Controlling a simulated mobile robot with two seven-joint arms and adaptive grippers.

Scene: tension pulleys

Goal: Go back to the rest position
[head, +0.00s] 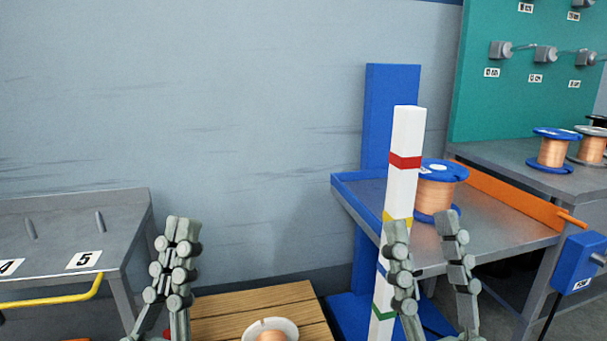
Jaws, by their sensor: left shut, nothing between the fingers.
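My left gripper (179,232) is upright at the lower left, its grey jointed fingers together and empty. It stands in front of the grey bench at left and the wooden pallet. My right gripper (422,226) is upright at the lower right. Its two fingers are spread apart, with nothing seen between them. Its left finger overlaps the white post (405,135) with red, yellow, blue and green bands; I cannot tell the distance between them.
A spool (270,332) is partly visible on the wooden pallet (235,303). A blue-rimmed copper spool (438,188) sits on the metal table (480,245) with a blue column (390,85). The grey bench (50,225) bears labels 4 and 5. More spools (553,150) stand at right.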

